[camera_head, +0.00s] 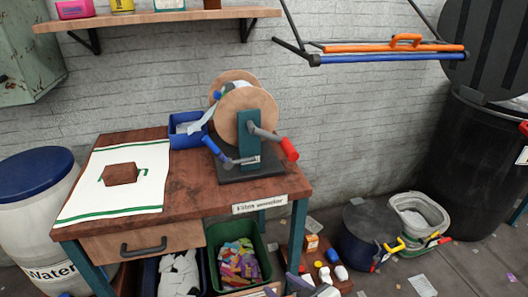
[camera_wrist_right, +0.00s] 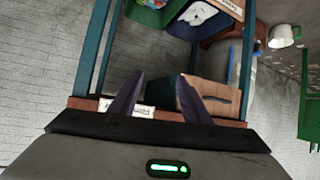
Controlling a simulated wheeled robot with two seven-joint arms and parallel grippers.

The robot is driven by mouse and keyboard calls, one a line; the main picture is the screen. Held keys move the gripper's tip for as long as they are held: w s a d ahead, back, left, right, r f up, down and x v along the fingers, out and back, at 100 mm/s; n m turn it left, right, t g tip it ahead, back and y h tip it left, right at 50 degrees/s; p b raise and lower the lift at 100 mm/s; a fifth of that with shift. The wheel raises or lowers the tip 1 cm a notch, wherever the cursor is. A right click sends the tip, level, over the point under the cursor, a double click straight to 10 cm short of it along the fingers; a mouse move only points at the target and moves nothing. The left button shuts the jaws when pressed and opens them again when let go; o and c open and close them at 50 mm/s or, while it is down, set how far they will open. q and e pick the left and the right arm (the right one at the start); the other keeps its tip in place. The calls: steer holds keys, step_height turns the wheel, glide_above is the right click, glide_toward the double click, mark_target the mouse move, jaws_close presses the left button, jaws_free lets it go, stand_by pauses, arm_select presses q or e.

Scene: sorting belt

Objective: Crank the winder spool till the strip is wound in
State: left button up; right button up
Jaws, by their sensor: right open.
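The winder spool (camera_head: 240,105) stands upright on a dark base on the wooden bench (camera_head: 190,200), with two pale wooden discs. A crank with a red handle (camera_head: 289,149) is on its right side. A blue-handled lever (camera_head: 212,145) points to the left at the front. A pale strip (camera_head: 203,121) runs from the spool down toward the blue bin (camera_head: 185,142). My right gripper (camera_head: 308,284) is low at the bottom edge, below and in front of the bench, far from the crank. Its open, empty fingers show in the right wrist view (camera_wrist_right: 160,95). My left gripper is out of view.
A white mat (camera_head: 85,196) with a brown block lies on the bench's left. A green bin (camera_head: 212,235) of scraps stands beneath. A black drum (camera_head: 480,160), grey bucket (camera_head: 442,216) and scattered litter are at right. A rack (camera_head: 350,58) hangs above.

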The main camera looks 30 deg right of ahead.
steer(key=w+d+r+m+t+h+b, duration=0.1)
steer(key=w+d+r+t+h, duration=0.2)
steer(key=w+d+r, duration=0.65)
steer(key=m+t+h+b, duration=0.1)
steer(key=m+t+h, duration=0.1)
steer(key=t, duration=0.1)
glide_toward(291, 152)
steer(key=w+d+f, duration=0.2)
steer(key=w, duration=0.1)
steer(key=x, duration=0.8)
steer(key=shift+w+a+r, duration=0.1)
steer(key=shift+w+r, duration=0.15)
steer(key=shift+w, duration=0.7)
steer(key=shift+f, duration=0.1)
jaws_close()
